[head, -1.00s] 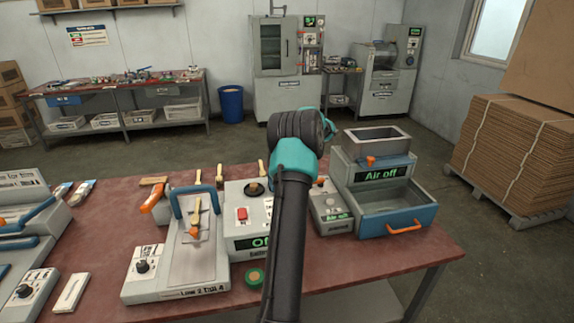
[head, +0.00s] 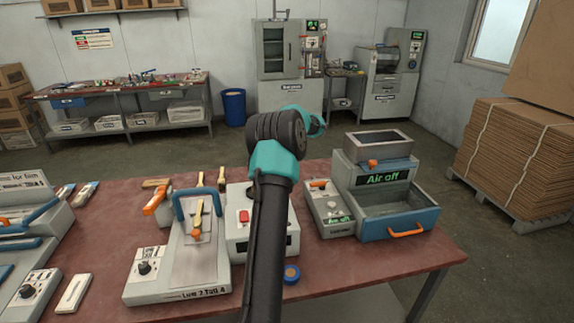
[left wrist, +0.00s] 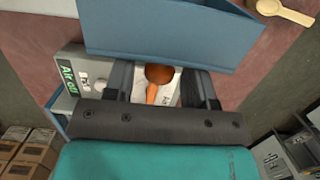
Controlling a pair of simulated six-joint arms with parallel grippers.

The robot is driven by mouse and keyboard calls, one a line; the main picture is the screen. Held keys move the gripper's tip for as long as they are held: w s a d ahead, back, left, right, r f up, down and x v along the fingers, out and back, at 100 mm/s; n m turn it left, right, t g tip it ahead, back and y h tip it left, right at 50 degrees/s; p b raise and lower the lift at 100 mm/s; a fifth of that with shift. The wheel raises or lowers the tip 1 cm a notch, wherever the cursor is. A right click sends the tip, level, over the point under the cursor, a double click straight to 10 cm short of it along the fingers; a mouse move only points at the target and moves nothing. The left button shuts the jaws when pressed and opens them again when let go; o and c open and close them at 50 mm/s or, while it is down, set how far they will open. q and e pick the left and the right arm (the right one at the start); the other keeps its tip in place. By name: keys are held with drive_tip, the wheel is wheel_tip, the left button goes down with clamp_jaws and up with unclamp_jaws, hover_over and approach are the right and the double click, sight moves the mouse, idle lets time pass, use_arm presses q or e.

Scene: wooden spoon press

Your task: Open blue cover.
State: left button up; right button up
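In the left wrist view a large blue panel (left wrist: 160,30) fills the top, close to the camera; I take it as the blue cover. Below it an orange knob (left wrist: 158,74) on an orange stem shows over a white label. My left gripper (left wrist: 161,88) is open, with a finger on each side of the knob and space around it; I cannot tell whether either touches. In the head view one arm (head: 269,180) rises from the bottom middle. It hides its fingertips and part of the machine with a red button (head: 244,216). My right gripper is not in view.
A small grey box (head: 331,213) and a larger machine with a green "Air off" display (head: 382,179) and blue drawer front (head: 398,226) stand at right. A press with a blue handle (head: 184,205) stands left. A blue roll (head: 291,273) lies near clear table at front right.

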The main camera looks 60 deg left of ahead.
use_arm(q)
drive_tip(key=shift+o, duration=0.2)
drive_tip(key=shift+r, duration=0.1)
drive_tip(key=w+r, duration=0.3)
drive_tip(key=r, duration=1.4)
drive_tip(key=shift+d, duration=0.4)
drive_tip(key=shift+f, duration=0.1)
